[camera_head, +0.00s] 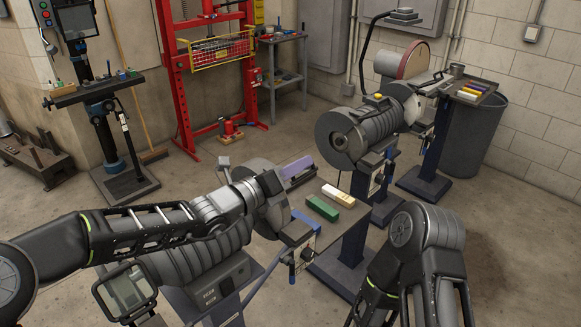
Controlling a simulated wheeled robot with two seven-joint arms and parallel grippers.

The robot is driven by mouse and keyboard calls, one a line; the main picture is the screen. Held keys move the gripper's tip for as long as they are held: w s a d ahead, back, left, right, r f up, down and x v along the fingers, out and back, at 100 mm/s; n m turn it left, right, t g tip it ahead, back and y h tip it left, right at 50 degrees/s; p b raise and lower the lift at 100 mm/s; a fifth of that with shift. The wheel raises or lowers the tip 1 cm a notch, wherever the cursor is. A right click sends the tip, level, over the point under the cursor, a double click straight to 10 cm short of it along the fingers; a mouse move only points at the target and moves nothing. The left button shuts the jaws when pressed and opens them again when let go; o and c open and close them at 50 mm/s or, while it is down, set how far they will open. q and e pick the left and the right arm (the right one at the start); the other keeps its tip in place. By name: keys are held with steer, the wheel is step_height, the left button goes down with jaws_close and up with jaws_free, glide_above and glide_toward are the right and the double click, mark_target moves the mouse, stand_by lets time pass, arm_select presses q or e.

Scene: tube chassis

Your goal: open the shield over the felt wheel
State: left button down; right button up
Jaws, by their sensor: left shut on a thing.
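The bench machine (190,262) stands in front of me, with a dark round guard (262,222) at its right end. The felt wheel cannot be made out behind the guard and gripper. My right arm hangs at lower right; its gripper is out of the frame.
A green bar (322,208) and a white-yellow bar (339,195) lie beside the guard. A framed clear screen (127,291) stands at the machine's left. Another grinding machine (362,132) stands behind to the right. A red press (180,90) stands at the back; open floor lies between.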

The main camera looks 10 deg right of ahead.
arm_select(q)
steer(key=shift+r, duration=0.1)
stand_by(0.3)
steer(key=c, duration=1.5)
jaws_free()
steer(key=shift+s+a, duration=0.2)
steer(key=shift+a, duration=0.35)
steer(key=b+v, duration=0.1)
steer(key=v, duration=0.5)
steer(key=shift+s+a+b, duration=0.2)
steer(key=shift+s+b, duration=0.05)
steer(key=shift+b, duration=0.15)
